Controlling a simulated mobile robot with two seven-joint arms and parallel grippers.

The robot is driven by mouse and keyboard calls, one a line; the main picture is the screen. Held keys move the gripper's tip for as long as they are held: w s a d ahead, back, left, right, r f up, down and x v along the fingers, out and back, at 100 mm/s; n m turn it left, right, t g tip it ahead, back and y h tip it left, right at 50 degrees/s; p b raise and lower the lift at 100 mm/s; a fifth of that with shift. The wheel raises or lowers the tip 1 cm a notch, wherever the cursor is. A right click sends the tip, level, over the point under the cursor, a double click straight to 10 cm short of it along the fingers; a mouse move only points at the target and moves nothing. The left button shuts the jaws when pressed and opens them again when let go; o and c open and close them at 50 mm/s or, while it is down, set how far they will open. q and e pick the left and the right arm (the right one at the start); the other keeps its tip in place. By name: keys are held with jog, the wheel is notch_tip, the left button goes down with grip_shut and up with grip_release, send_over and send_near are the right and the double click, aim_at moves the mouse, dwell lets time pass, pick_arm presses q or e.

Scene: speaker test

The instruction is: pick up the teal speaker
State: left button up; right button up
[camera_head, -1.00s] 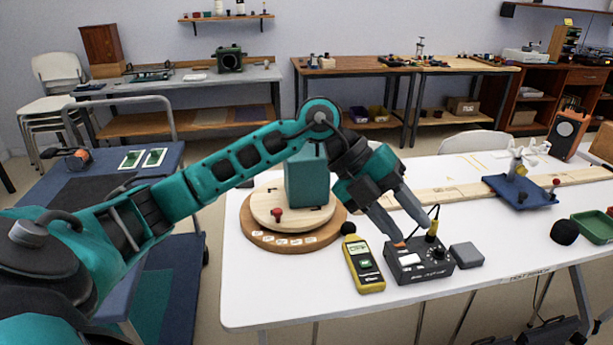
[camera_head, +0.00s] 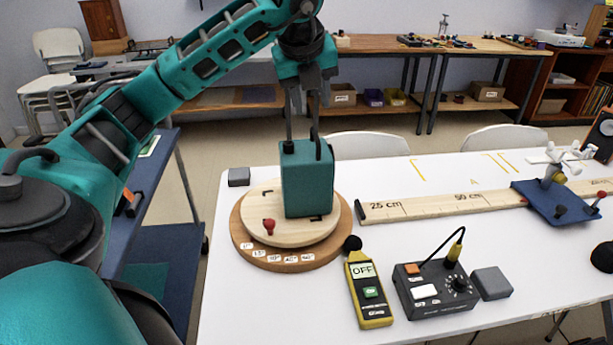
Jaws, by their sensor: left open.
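The teal speaker (camera_head: 307,187) is an upright box standing on a round wooden turntable (camera_head: 245,222) near the left end of the white table. My left gripper (camera_head: 302,143) points straight down from above at the speaker's top, jaws open. Its two dark fingers reach the top of the box. My right gripper is not in view.
Another grey block (camera_head: 239,177) lies behind the turntable. A wooden ruler board (camera_head: 440,206) runs right to a blue plate (camera_head: 562,203).

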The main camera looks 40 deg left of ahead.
aim_at(315, 132)
pick_arm(q)
jog(key=shift+a+x, duration=0.15)
jog(key=shift+x, duration=2.25)
jog(key=shift+a+x, duration=0.15)
jog(key=shift+x, duration=2.3)
jog(key=shift+w+r, duration=0.15)
grip_shut()
jog(key=shift+r, duration=0.15)
